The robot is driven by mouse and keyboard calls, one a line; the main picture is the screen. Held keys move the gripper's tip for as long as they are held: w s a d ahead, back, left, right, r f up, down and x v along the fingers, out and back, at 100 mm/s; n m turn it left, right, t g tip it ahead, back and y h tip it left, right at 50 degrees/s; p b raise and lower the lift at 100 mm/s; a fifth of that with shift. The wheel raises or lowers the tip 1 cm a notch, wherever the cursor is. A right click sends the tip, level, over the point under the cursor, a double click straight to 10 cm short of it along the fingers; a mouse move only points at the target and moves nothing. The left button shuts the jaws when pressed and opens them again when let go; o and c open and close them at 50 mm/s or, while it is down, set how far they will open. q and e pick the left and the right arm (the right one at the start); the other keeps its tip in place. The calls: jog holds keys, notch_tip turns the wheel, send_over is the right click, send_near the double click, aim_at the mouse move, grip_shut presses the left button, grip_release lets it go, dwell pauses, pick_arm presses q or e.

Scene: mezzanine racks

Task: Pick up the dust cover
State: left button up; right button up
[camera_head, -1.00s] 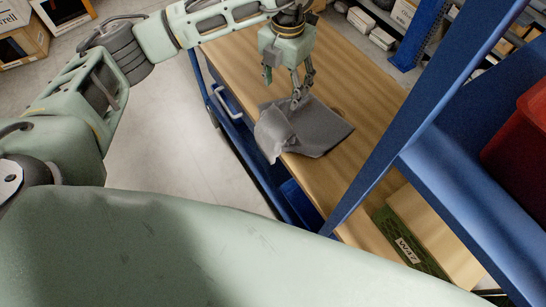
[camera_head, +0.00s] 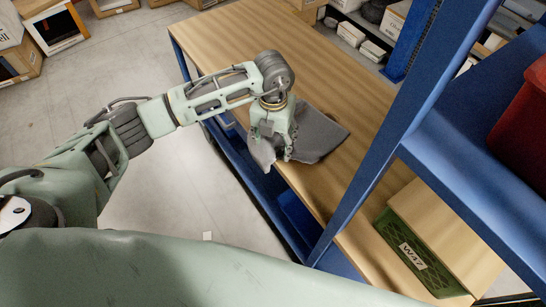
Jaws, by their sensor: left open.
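The dust cover (camera_head: 318,137) is a grey cloth lying crumpled on the wooden top (camera_head: 270,50) of a blue-framed bench. Part of it drapes over the bench's near left edge. My left gripper (camera_head: 285,157) points down over the left part of the cloth, with its fingertips at or just above the fabric near the edge. Its jaws are open; whether the fingers touch the cloth cannot be told. The gripper and wrist hide part of the cover. My right gripper is not in view.
A blue rack post (camera_head: 385,150) and shelf (camera_head: 470,170) with a red bin (camera_head: 525,125) stand at the right. A green crate (camera_head: 415,252) labelled W47 sits at the lower right. Boxes (camera_head: 55,30) stand on the floor at upper left. The far bench top is clear.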

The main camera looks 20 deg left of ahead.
aim_at(273, 158)
pick_arm(q)
notch_tip(273, 158, down, 4)
jog(key=shift+r+b, duration=0.25)
jog(key=shift+b, duration=0.9)
jog(key=shift+f, duration=0.1)
jog(key=shift+f+b, duration=0.8)
jog(key=shift+f, duration=0.05)
jog(key=shift+c, duration=0.5)
jog(key=c, duration=0.7)
grip_shut()
